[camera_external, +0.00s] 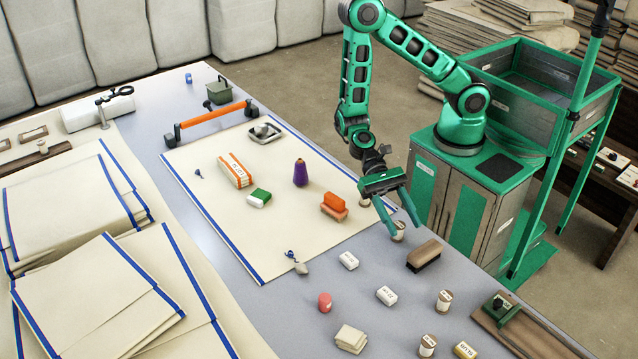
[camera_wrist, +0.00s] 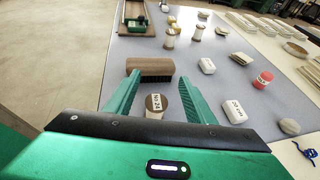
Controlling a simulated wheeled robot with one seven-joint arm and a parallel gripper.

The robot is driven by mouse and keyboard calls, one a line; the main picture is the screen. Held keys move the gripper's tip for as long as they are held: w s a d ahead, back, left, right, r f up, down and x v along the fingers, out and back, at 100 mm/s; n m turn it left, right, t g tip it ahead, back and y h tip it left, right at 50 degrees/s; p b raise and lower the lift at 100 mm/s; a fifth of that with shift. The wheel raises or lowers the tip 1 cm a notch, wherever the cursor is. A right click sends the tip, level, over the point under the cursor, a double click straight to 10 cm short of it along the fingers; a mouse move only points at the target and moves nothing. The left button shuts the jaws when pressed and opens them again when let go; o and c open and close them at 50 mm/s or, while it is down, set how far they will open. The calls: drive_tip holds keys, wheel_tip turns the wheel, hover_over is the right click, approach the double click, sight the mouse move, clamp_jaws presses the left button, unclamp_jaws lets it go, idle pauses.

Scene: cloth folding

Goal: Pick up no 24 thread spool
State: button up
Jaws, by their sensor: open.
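The no 24 thread spool (camera_wrist: 156,104) stands upright on the grey table, its round top label reading No 24 in the wrist view. In the external view the spool (camera_external: 398,231) is partly hidden by my gripper. My gripper (camera_external: 402,226) is open, its fingers pointing down at the table's right edge. In the wrist view the fingers of my gripper (camera_wrist: 158,95) stand on either side of the spool, with a gap on each side. I cannot tell how far the fingertips are from the table.
A brown brush (camera_external: 424,256) lies just beyond the spool; it is close to the fingertips in the wrist view (camera_wrist: 150,70). White labelled blocks (camera_external: 348,261) and other spools (camera_external: 444,300) stand farther along.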

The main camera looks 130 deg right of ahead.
sight(402, 234)
drive_tip(key=shift+f, duration=0.6)
drive_tip(key=f, duration=0.1)
drive_tip(key=a+f, duration=0.1)
drive_tip(key=f, duration=0.1)
drive_tip(key=shift+w+a+f, duration=0.15)
drive_tip(key=shift+a+f, duration=0.05)
drive_tip(key=shift+a, duration=0.15)
drive_tip(key=shift+w+a+f, duration=0.15)
drive_tip(key=shift+a+f, duration=0.05)
drive_tip(key=shift+a, duration=0.3)
drive_tip(key=shift+c, duration=0.4)
drive_tip(key=c, duration=1)
